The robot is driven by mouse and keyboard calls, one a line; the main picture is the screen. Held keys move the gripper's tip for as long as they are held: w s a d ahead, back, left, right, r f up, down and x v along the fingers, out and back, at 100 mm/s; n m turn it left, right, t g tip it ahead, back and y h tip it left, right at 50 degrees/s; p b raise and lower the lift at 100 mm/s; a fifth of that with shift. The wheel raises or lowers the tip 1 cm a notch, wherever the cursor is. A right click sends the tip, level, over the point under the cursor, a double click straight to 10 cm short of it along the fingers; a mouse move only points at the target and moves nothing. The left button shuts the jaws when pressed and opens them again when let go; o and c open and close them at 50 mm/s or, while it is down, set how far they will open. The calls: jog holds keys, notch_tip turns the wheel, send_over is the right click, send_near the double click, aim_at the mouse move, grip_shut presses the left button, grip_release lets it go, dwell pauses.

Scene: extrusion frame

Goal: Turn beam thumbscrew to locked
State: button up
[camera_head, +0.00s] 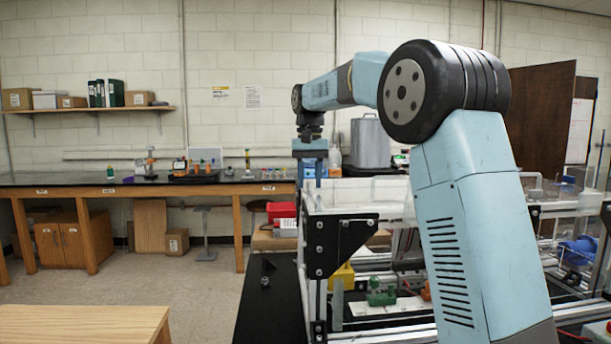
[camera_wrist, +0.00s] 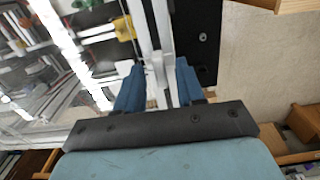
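My gripper (camera_wrist: 160,72) shows two blue fingers spread apart in the wrist view. A silver extrusion beam (camera_wrist: 152,28) passes between them in the picture. I cannot tell how far above it the fingertips are. In the head view my gripper (camera_head: 311,160) points down over the near-left corner of the extrusion frame, above a black triangular corner plate (camera_head: 338,246). I cannot make out the beam thumbscrew in either view. Its lock position cannot be read.
My arm covers much of the frame's right side in the head view. A yellow part (camera_head: 343,275) and a green part (camera_head: 381,293) sit inside the frame. A wooden table (camera_head: 85,324) stands at front left. The floor (camera_head: 200,285) between is open.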

aim_at(310, 182)
notch_tip(310, 182, up, 14)
jog(key=shift+f, duration=0.2)
dwell(0.4)
dwell(0.4)
jog(key=s+d+f+t, duration=0.1)
jog(key=s+d+f, duration=0.3)
jog(key=s, duration=0.5)
jog(key=s+d+f+t, duration=0.15)
jog(key=s+d, duration=0.35)
jog(key=s, duration=0.5)
jog(key=s+d+f+t, duration=0.1)
jog(key=s+d+f, duration=0.1)
jog(key=s+f, duration=0.7)
jog(key=s+d+f+t, duration=0.2)
jog(key=s+d+f, duration=0.1)
jog(key=s+f, duration=0.7)
jog(key=shift+s+d, duration=0.2)
